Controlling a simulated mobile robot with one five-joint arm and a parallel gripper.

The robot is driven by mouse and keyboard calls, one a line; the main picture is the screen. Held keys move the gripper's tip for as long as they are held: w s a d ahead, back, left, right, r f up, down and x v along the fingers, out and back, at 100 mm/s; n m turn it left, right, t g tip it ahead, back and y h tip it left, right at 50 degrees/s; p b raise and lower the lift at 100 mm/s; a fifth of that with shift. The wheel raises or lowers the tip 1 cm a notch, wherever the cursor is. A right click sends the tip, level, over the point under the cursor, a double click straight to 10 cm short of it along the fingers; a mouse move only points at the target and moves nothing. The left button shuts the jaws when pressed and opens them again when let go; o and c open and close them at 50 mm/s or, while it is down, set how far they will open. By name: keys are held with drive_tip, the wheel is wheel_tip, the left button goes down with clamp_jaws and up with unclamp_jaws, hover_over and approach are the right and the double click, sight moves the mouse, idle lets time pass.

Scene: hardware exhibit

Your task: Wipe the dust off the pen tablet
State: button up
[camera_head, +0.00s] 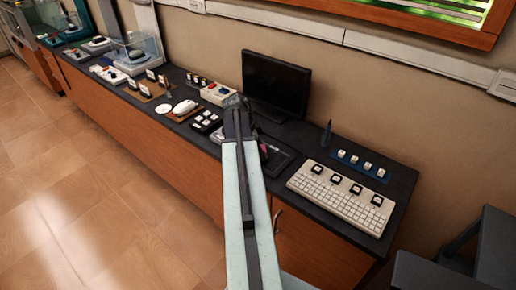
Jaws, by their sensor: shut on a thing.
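The pen tablet (283,163) is a flat dark slab on the counter, just right of my arm and in front of the monitor. My arm covers its left part. My gripper (260,139) is mostly hidden behind my arm, over the tablet's left side. It is shut on a small reddish-pink thing (264,153), which shows only in part beside the arm. I cannot tell whether this thing touches the tablet. Dust on the tablet is too fine to make out here.
The dark counter (330,228) runs along the wall. A black monitor (276,82) stands behind the tablet. A white keyboard (342,197) lies to the right, with a blue strip of keycaps (361,165) behind it. A white mouse (185,107) and several small exhibits lie left. Dark chairs stand lower right.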

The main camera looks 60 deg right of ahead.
sight(279, 164)
drive_tip(key=shift+s+a, duration=0.15)
drive_tip(key=shift+s, duration=0.8)
drive_tip(key=shift+s+a, duration=0.15)
drive_tip(key=shift+s, duration=0.8)
drive_tip(key=shift+s+a+f, duration=0.1)
drive_tip(key=shift+s+a, duration=0.1)
drive_tip(key=shift+s, duration=0.75)
drive_tip(key=shift+s+a, duration=0.15)
drive_tip(key=shift+s, duration=0.75)
wheel_tip(279, 164, up, 6)
drive_tip(key=p, duration=0.6)
drive_tip(key=shift+d, duration=0.1)
wheel_tip(279, 164, up, 3)
drive_tip(key=p, duration=0.3)
